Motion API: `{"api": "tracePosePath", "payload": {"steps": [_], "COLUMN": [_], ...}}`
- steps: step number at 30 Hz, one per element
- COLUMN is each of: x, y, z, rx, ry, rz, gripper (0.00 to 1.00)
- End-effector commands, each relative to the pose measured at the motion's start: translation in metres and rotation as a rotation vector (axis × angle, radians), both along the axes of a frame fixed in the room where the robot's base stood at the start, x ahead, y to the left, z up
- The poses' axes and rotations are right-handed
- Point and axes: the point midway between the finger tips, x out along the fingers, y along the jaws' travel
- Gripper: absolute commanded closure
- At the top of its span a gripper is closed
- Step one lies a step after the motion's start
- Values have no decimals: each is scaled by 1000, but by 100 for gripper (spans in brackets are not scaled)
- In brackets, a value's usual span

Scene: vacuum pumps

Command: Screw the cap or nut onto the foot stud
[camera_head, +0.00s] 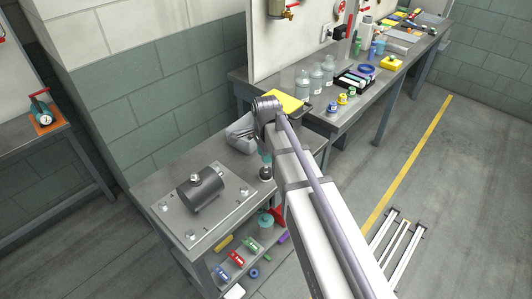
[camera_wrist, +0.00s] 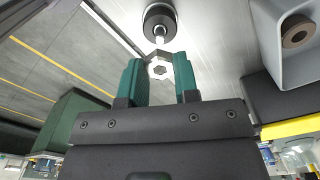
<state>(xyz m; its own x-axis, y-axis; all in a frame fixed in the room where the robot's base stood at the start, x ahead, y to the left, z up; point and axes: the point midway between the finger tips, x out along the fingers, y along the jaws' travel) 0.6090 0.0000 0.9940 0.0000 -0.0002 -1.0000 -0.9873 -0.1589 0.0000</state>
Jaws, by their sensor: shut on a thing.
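My gripper (camera_wrist: 160,80) has two green fingers shut on a silver hex nut (camera_wrist: 159,71) at their tips. Just beyond the nut in the wrist view, a black round foot (camera_wrist: 152,15) carries a bright metal stud (camera_wrist: 160,34) in line with it. I cannot tell whether nut and stud touch or their threads engage. In the head view my gripper (camera_head: 266,160) points down at the bench's right side, just above the black foot (camera_head: 265,174). The nut is too small to make out there.
A grey cylindrical pump (camera_head: 202,190) sits on a metal plate left of my gripper. A grey bin (camera_head: 240,135) stands behind it, with a yellow-topped item (camera_head: 287,102) beyond. Coloured parts lie on the lower shelf (camera_head: 237,257). Bottles (camera_head: 316,78) stand on the far bench.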

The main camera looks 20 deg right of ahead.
Motion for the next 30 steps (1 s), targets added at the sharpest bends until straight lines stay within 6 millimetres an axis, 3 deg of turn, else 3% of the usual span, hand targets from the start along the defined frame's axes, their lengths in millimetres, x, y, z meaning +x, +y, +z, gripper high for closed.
{"api": "tracePosePath", "payload": {"steps": [1,5,30], "x": [0,0,0], "y": [0,0,0], "z": [-11,-24,-28], "rx": [0,0,0], "ry": [0,0,0], "rz": [0,0,-1], "gripper": [100,100,100]}}
